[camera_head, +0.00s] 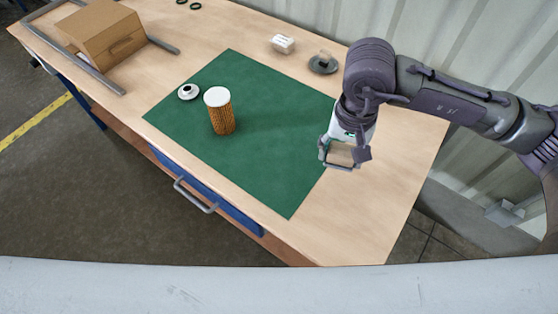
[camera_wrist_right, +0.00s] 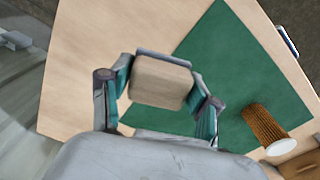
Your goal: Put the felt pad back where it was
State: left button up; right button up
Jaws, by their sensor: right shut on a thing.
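My right gripper (camera_head: 341,155) is over the right edge of the green mat (camera_head: 270,180), beside the bare wood at the table's right end. Its fingers hold a beige, squarish pad with a grey edge, which shows between them in the right wrist view (camera_wrist_right: 160,84). I take this to be the felt pad; the fingers partly hide its sides. It appears to be held above the table. My left gripper is not in view.
An orange pleated cartridge (camera_head: 222,115) with a white top stands on the mat near a white ring-shaped cap (camera_head: 189,91). A white block (camera_head: 284,43) and a dark round dish (camera_head: 323,65) are at the back. A cardboard box (camera_head: 103,40) is at far left. The table's right end (camera_head: 395,190) is clear.

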jog(key=s+a+f+m+p, duration=0.2)
jog(key=a+m, duration=0.2)
jog(key=a, duration=0.2)
jog(key=p, duration=0.2)
send_over(278, 165)
notch_tip(278, 165, down, 6)
jog(key=shift+s+f, duration=0.15)
jog(key=shift+f, duration=0.05)
notch_tip(278, 165, down, 4)
jog(key=shift+r+p, duration=0.15)
jog(key=shift+p, duration=0.65)
jog(key=shift+f, duration=0.25)
jog(key=shift+f, duration=0.2)
jog(key=o, duration=1)
